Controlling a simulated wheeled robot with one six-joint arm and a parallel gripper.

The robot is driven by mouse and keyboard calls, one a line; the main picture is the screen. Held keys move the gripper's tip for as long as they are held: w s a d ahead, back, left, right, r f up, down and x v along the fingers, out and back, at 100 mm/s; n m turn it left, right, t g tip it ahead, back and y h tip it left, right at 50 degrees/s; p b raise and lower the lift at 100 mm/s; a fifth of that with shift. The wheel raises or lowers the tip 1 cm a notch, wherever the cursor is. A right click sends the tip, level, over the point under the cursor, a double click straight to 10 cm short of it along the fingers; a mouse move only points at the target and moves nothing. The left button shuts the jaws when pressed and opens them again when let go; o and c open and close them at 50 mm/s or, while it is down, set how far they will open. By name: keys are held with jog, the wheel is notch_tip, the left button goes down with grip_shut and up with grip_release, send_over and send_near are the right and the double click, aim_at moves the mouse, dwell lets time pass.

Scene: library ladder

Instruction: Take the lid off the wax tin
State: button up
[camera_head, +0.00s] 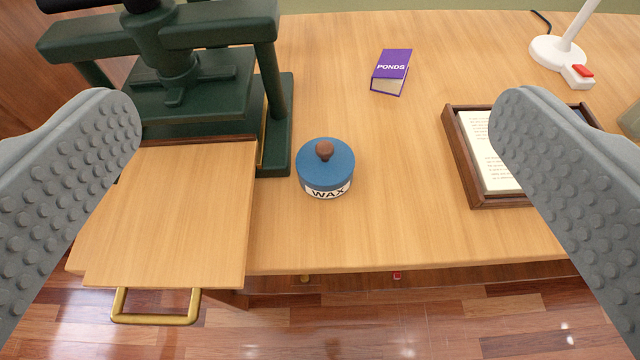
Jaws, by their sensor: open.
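The wax tin (328,191) stands upright on the wooden table, near its front edge. It has a white band with the word WAX. Its blue lid (343,160) sits on top and carries a round brown knob (324,149). My gripper (318,130) is open and empty, with one grey studded finger at each side of the picture. The tin shows between the fingers, farther off, and neither finger touches it.
A dark green press (190,97) stands left of the tin, with a wooden board (180,210) and brass handle (155,319) before it. A purple book (392,66), a framed tray of paper (462,160) and a white lamp base (552,51) lie right. Bare table surrounds the tin's right side.

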jog(key=w+f+m+g, duration=0.1)
jog(key=w+f+g, duration=0.3)
jog(key=w+g, duration=0.55)
jog(key=m+g, duration=0.2)
jog(key=g, duration=0.3)
send_over(324, 147)
notch_tip(324, 147, down, 4)
jog(key=f, duration=0.8)
jog(key=w+f, duration=0.1)
jog(key=f, duration=0.3)
jog(key=shift+d+f, duration=0.15)
jog(key=shift+f, duration=0.1)
jog(key=shift+s+f, duration=0.2)
jog(key=shift+f, duration=1.2)
jog(key=shift+s+f, duration=0.2)
jog(key=shift+f, duration=1.15)
jog(key=shift+c, duration=0.2)
jog(key=c, duration=1)
